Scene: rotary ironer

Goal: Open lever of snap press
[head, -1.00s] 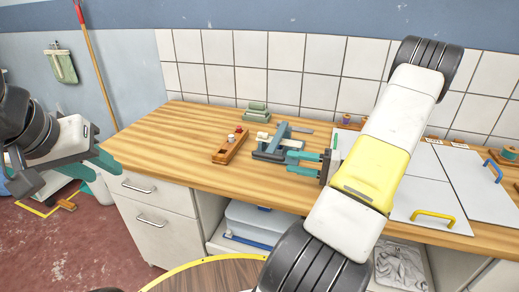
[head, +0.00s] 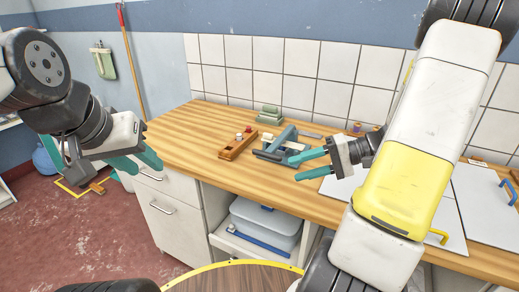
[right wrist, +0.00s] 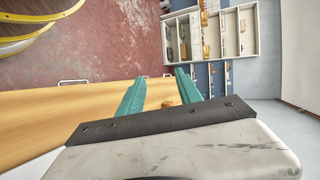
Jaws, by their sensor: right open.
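The snap press (head: 270,154) is a small grey-blue device on the wooden counter, with a blue lever (head: 283,136) slanting over it. My right gripper (head: 298,168) is open and empty. Its teal fingers point left, just to the right of the press and in front of it in the picture; I cannot tell whether they touch. In the right wrist view the fingers (right wrist: 160,82) are apart with no press between them. My left gripper (head: 150,170) is at the left, off the counter's end, its teal fingers apart and holding nothing visible.
The wooden counter (head: 190,125) bears a wooden block tray (head: 238,145) left of the press and green blocks (head: 270,115) behind it. White panels (head: 482,205) with coloured handles lie at right. The counter's left end is clear.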

